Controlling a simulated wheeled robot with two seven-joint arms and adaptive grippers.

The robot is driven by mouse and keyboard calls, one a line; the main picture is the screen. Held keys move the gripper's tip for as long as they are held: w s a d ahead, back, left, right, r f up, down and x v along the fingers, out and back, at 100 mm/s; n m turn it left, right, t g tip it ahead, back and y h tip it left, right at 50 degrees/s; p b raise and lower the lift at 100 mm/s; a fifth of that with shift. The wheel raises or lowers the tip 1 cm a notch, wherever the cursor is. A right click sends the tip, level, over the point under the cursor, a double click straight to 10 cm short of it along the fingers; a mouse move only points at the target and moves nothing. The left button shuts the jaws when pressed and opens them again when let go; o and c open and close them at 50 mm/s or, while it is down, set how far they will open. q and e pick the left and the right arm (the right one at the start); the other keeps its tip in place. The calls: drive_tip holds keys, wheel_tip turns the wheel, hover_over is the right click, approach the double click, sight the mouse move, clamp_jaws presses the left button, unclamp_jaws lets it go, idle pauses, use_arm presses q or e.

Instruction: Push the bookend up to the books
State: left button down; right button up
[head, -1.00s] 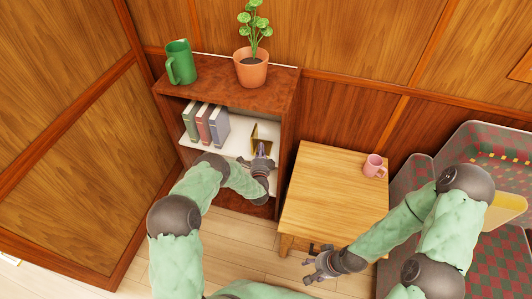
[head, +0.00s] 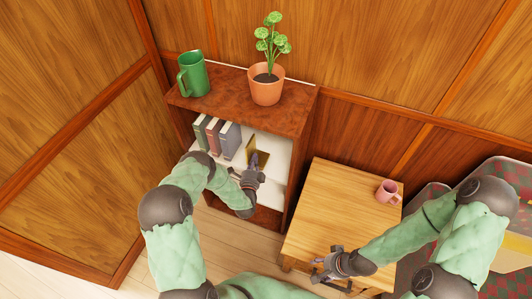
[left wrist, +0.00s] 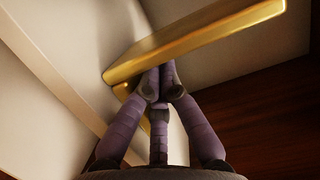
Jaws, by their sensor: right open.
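The gold L-shaped bookend (head: 251,147) stands on the white shelf (head: 275,147) of the bookcase, just right of the books (head: 228,138). A narrow gap shows between bookend and books. The books are several upright volumes at the shelf's left. My left gripper (head: 253,163) reaches into the shelf on the bookend's right side. In the left wrist view its fingers (left wrist: 157,82) are together at the edge of the bookend (left wrist: 190,42), seemingly against it, not around it. My right gripper (head: 322,268) is open and empty by the table's front edge.
A green mug (head: 193,75) and a potted plant (head: 267,88) stand on the bookcase top (head: 225,100). A wooden table (head: 335,205) with a pink mug (head: 388,192) is to the right. Seats are at far right.

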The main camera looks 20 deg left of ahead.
sight(241, 159)
use_arm(q)
drive_tip(key=a+b, duration=0.1)
drive_tip(key=a, duration=0.5)
drive_tip(key=shift+a, duration=0.35)
drive_tip(key=shift+w, duration=0.1)
